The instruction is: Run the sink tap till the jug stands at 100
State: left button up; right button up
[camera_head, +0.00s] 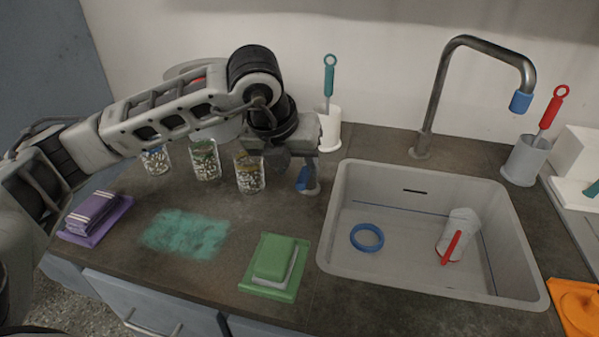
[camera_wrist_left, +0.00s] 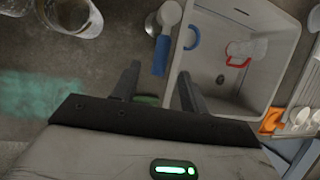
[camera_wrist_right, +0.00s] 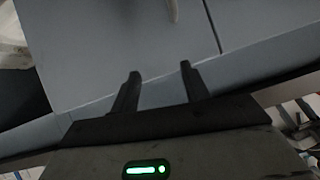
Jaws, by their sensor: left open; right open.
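The pale jug (camera_head: 461,224) with a red handle is in the sink (camera_head: 340,215), right of its middle. It also shows in the left wrist view (camera_wrist_left: 252,47); its level and scale are too small to read. The metal tap (camera_head: 436,95) arches over the sink with a blue tip, and no stream shows. My left gripper (camera_head: 294,168) is open and empty, left of the sink. A blue handle (camera_wrist_left: 160,56) on a rounded metal piece lies ahead, between its fingertips in view. My right gripper (camera_wrist_right: 160,71) is open and empty, facing grey cabinet fronts.
A blue ring (camera_head: 367,238) lies in the sink. Brushes stand in a white holder (camera_head: 329,130) and a grey holder (camera_head: 525,160). A green sponge (camera_head: 274,258) and purple cloth (camera_head: 93,211) lie on the counter.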

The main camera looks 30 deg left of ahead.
aim_at(302, 177)
pick_arm(q)
jog(key=shift+x, duration=1.75)
grip_shut()
